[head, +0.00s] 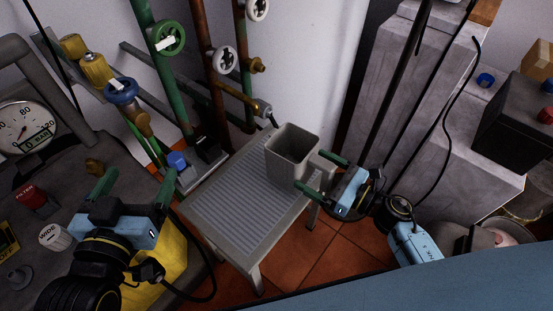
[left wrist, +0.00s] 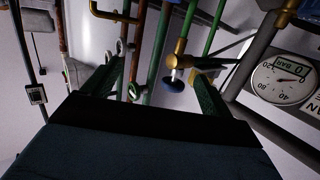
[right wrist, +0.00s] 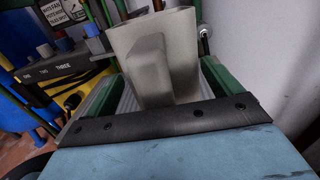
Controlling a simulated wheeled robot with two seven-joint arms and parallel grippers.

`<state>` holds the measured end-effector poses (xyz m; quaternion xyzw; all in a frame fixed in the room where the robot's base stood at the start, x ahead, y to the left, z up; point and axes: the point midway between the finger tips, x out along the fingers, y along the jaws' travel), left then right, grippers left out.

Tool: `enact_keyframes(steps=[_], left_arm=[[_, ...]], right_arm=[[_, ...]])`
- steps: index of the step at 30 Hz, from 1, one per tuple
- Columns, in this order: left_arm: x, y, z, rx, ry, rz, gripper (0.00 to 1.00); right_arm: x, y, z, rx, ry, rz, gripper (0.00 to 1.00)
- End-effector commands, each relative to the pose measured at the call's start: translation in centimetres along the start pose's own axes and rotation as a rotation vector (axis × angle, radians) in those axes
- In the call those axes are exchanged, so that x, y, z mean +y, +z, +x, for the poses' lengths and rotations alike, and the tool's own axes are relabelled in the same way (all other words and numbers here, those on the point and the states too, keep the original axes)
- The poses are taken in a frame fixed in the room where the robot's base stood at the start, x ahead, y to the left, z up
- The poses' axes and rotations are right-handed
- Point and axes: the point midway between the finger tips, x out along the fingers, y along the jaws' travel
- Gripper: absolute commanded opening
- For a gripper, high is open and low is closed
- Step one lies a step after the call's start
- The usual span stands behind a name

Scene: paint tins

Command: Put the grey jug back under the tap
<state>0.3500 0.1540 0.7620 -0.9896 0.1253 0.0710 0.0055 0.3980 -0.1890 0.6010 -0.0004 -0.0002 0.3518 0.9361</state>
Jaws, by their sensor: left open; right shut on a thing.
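The grey jug (head: 287,168) is upright, open top up, at the back right of the ribbed grey stool (head: 225,205). It looks as if it rests on the stool; I cannot tell for sure. The tap (head: 262,107) ends close behind the jug's rim. My right gripper (head: 319,173) is shut on the jug's handle, at its right side. The right wrist view shows the jug (right wrist: 180,45) between its green fingers. My left gripper (head: 135,187) is open and empty, left of the stool.
Pipes with a green valve wheel (head: 168,38) and a blue valve wheel (head: 121,91) stand behind. A pressure gauge (head: 25,125) is at left. Concrete blocks (head: 415,95) rise at right. The stool's front and left are bare.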

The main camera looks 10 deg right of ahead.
Motion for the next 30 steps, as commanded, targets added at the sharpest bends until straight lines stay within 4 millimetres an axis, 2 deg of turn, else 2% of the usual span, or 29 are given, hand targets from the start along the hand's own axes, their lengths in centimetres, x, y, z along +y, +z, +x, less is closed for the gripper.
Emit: enact_keyframes(steps=[1,6,9,16,20,26,30], left_arm=[[0.1,-0.5,0.1,0.039,0.004,-0.001,0.85],[0.6,-2.5,0.1,0.163,0.014,-0.005,0.85],[0.8,-3.5,-0.1,0.218,0.018,-0.007,0.85],[0.9,-4.5,-0.3,0.283,0.023,-0.01,0.85],[1.2,-6.0,-0.7,0.383,0.031,-0.014,0.85],[1.7,-8.9,-2.3,0.61,0.046,-0.026,0.85],[1.7,-9.7,-3.0,0.712,0.046,-0.027,0.85]], right_arm=[[0.0,0.1,1.6,-0.007,0.001,0.0,0.63],[-0.1,0.1,5.7,-0.004,0.0,-0.001,0.63],[0.0,0.0,7.1,-0.003,0.0,0.002,0.63],[0.0,0.0,8.9,-0.002,0.0,0.001,0.63],[0.0,0.1,11.5,-0.005,0.001,0.001,0.63],[0.0,-1.9,10.9,-0.001,-0.001,0.003,0.63],[0.0,-3.0,10.9,-0.001,0.0,0.002,0.63]])
